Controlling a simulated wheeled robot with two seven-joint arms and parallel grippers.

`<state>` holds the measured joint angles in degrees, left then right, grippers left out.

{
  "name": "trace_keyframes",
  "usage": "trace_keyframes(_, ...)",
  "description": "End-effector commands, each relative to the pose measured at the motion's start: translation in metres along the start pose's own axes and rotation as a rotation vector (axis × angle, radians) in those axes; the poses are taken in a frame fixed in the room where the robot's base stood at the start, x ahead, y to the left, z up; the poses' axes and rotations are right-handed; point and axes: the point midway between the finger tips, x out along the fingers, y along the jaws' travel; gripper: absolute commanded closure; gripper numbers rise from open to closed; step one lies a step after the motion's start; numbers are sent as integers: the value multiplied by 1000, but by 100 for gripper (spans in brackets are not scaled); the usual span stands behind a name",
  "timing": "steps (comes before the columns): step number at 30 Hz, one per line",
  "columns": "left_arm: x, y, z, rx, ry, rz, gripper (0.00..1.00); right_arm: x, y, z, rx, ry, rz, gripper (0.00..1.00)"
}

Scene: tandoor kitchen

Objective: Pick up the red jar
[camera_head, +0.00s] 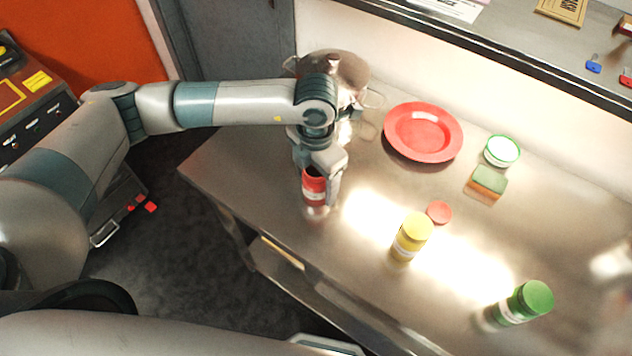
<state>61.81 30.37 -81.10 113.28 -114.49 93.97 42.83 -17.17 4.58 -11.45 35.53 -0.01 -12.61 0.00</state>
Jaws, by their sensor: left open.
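The red jar (314,187) stands upright near the left end of the metal table (240,170). It has a white label band, and its top shows no lid. My left gripper (318,178) is over the jar, pointing down, with its fingers at the jar's sides. The gripper is open, and part of the jar is hidden behind it. I cannot tell whether a finger touches the jar. My right gripper is not in view.
A red lid (438,212), a yellow jar (411,237) and a green jar (523,303) are to the right. A red plate (423,132), a green-rimmed bowl (502,151) and a sponge (487,183) lie behind. A metal pot (340,66) stands behind my left wrist.

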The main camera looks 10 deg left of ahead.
Motion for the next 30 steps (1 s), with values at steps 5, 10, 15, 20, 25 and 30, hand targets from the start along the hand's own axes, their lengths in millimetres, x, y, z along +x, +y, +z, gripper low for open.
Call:
trace_keyframes(5, 0, 0, 0, 0, 0, 0, 48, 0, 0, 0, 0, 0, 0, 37)
trace_keyframes(10, 0, 0, 0, 0, 0, 0, 83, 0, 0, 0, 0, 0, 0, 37)
trace_keyframes(15, -1, 0, 0, 0, -1, 0, 87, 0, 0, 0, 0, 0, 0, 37)
trace_keyframes(20, -2, 0, 0, 0, -1, 0, 87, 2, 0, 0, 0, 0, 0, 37)
trace_keyframes(25, -12, 0, 1, 0, -4, 1, 87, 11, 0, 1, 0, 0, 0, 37)
trace_keyframes(30, -36, 0, 2, 1, -7, 2, 87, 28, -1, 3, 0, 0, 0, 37)
